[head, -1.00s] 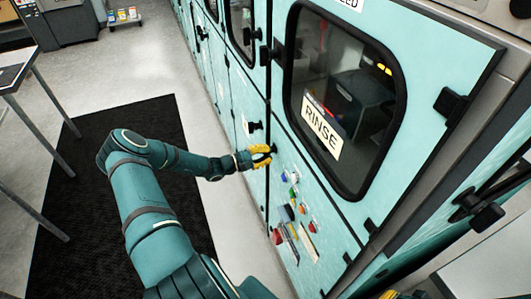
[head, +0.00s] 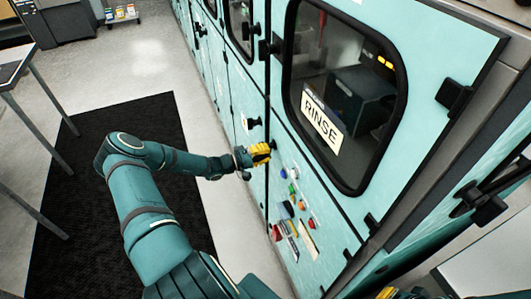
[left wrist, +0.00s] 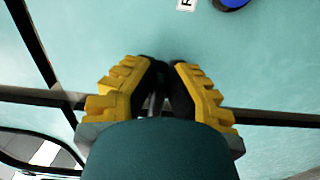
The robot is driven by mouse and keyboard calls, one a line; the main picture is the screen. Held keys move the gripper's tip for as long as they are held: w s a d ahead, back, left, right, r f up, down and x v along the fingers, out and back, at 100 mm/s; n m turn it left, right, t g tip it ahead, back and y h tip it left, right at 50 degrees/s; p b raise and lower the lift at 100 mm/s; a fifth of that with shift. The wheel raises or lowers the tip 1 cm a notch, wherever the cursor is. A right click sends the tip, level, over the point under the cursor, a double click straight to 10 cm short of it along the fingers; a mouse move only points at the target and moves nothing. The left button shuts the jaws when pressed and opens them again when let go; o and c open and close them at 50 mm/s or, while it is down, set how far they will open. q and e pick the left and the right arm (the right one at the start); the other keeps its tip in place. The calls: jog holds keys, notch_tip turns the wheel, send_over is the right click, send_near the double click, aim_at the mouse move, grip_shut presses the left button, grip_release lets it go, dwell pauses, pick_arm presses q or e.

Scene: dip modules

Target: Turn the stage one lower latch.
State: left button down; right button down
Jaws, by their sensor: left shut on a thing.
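The lower latch (head: 273,147) is a small black handle on the teal cabinet front, at the top of the lower panel, below and left of the RINSE window. My left gripper (head: 260,154) is shut on this latch. In the left wrist view the yellow fingers of my left gripper (left wrist: 158,85) sit on both sides of the dark latch, beside a black panel seam. The fingers hide much of the latch, so its angle is hard to tell. Only a yellow bit of my right gripper (head: 387,293) shows at the bottom edge.
The lower panel (head: 322,237) carries several coloured buttons and labels near my left gripper. The RINSE door (head: 425,75) is above and right. Other black latches (head: 252,123) line the cabinet. A black mat (head: 90,200) and a table (head: 15,75) are at left.

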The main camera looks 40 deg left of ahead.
pick_arm(q)
jog(key=c, duration=1)
grip_release()
jog(key=shift+w, duration=0.1)
jog(key=v, duration=1.2)
